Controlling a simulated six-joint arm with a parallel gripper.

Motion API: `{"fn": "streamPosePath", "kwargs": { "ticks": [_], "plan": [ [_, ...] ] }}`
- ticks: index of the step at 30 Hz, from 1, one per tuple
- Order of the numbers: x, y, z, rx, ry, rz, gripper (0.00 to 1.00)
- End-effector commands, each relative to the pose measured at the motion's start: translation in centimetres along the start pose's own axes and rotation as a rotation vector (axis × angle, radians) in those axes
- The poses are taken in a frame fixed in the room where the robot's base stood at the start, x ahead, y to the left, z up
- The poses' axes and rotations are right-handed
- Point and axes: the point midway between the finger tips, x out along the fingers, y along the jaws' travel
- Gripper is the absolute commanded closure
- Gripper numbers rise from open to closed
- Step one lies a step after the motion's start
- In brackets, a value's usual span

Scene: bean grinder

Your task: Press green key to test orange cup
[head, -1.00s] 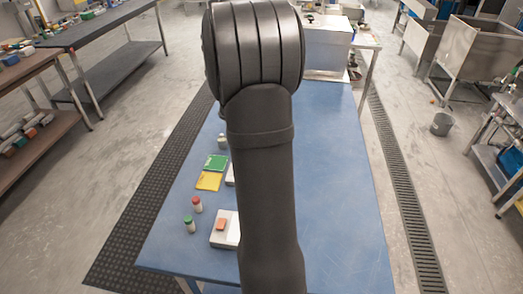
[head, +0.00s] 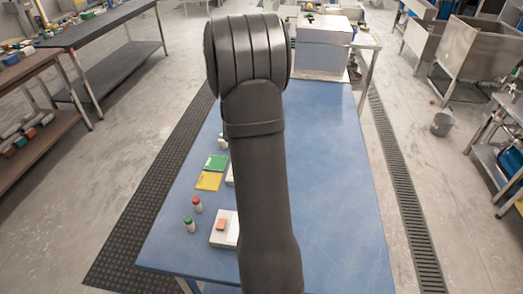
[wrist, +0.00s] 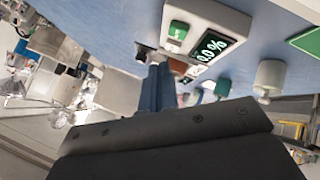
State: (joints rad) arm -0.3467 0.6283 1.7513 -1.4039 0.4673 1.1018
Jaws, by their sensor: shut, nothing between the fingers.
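In the wrist view, a white device with a dark display (wrist: 210,46) reading about "0.0 %" carries a green key (wrist: 177,32) on a white patch. My gripper (wrist: 160,70) has its two fingers together and empty, below and left of the green key in the picture and apart from it. A small reddish-brown thing (wrist: 184,67) shows beside the fingertips, partly hidden; I cannot tell whether it is the orange cup. In the head view my arm hides the gripper and most of the device.
On the blue table (head: 335,190) lie a green card (head: 215,162), a yellow card (head: 208,181), a red-capped bottle (head: 197,204), a green-capped bottle (head: 189,224) and a white slab (head: 217,240) with an orange block (head: 222,225). The table's right side is clear.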

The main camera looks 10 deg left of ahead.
Motion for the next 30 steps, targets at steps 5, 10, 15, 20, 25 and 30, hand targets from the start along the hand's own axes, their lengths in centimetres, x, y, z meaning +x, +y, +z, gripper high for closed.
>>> {"fn": "streamPosePath", "kwargs": {
  "ticks": [5,10,15,20,25,30],
  "plan": [
    [1.2,-0.8,0.8,-0.001,-0.001,0.0,1.0],
    [1.5,-1.1,1.1,0.001,0.001,0.001,1.0],
    [1.5,-1.1,1.1,0.0,0.001,0.001,1.0],
    [1.5,-1.1,1.1,0.001,0.001,0.001,1.0],
    [1.5,-1.1,1.1,0.001,0.001,0.001,1.0],
    [1.5,-1.1,1.1,0.001,0.001,0.001,1.0]
  ]
}}
